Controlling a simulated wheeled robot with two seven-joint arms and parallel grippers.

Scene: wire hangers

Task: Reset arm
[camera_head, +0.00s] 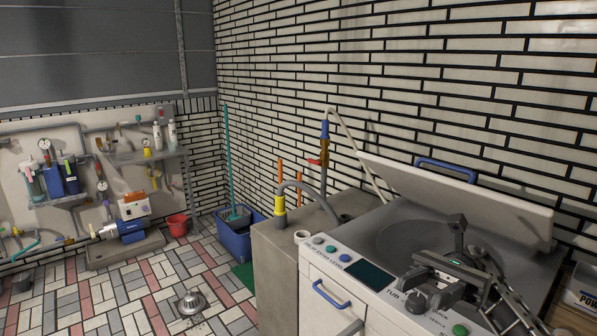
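My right gripper (436,262) is dark grey and reaches in from the lower right. It is over the control panel and front top of a white washing machine (322,271). Its two fingers look spread apart, with nothing visible between them. It covers part of the panel and top; I cannot tell whether it touches them. My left gripper is not in view. No wire hanger shows.
The washer's lid (463,196) stands raised behind my gripper. A concrete block with pipes (277,262) adjoins the washer at left. A blue mop bucket (236,238), red bucket (177,225) and blue pump (127,231) stand farther back. Tiled floor (140,285) is mostly clear. A brick wall rises behind.

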